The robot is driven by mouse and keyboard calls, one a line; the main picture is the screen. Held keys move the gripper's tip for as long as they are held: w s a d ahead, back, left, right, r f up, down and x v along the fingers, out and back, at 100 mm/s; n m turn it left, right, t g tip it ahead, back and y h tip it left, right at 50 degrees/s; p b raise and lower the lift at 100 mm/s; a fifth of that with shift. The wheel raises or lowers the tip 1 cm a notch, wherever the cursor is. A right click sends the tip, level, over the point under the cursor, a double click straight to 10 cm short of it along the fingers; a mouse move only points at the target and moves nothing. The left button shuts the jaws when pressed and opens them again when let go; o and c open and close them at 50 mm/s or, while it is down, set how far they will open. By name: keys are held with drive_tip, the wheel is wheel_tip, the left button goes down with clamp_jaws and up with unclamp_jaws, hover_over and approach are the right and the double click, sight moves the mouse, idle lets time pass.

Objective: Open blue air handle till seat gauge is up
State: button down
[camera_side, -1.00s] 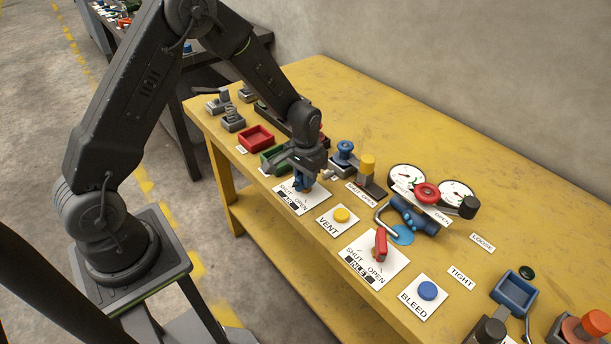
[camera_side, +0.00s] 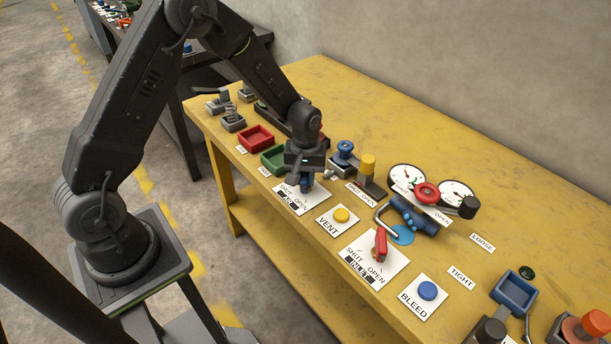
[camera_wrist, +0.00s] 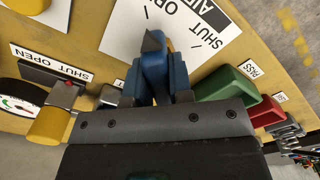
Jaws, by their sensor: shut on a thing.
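The blue air handle (camera_side: 307,187) stands on the white SHUT/OPEN plate (camera_side: 299,206), partly hidden by my gripper (camera_side: 305,180). In the wrist view, my gripper (camera_wrist: 160,97) is shut on the blue handle (camera_wrist: 152,62), whose dark pointed tip shows against the plate (camera_wrist: 185,22). Two round white gauges (camera_side: 407,177) (camera_side: 458,191) stand behind the red knob; I cannot tell which is the seat gauge, and their needles are too small to read. Part of one gauge (camera_wrist: 20,108) shows at the left edge of the wrist view.
A red tray (camera_side: 256,138) and a green tray (camera_side: 274,158) lie left of the handle. The blue spool-like knob (camera_side: 345,148) and yellow-topped post (camera_side: 367,164) stand close by on the right. The yellow VENT button (camera_side: 341,215) and red inlet handle (camera_side: 380,242) are nearer the front.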

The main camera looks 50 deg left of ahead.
idle(0.4)
drive_tip(key=c, duration=1)
unclamp_jaws()
wheel_tip(320, 180, up, 14)
drive_tip(key=shift+f, duration=0.1)
drive_tip(key=s+d+r+m+t, duration=0.1)
drive_tip(key=s+r+m+t, duration=0.1)
drive_tip(key=s, duration=0.5)
drive_tip(key=s+d+r+m+t, duration=0.1)
drive_tip(key=s+d+r+m, duration=0.1)
drive_tip(key=s+r+m, duration=0.2)
drive_tip(key=s+d+r+m+t, duration=0.2)
drive_tip(key=s+r, duration=0.5)
drive_tip(key=s, duration=0.4)
drive_tip(key=shift+s+r+m+t, duration=0.15)
drive_tip(key=shift+m+t, duration=0.15)
drive_tip(key=shift+m, duration=0.2)
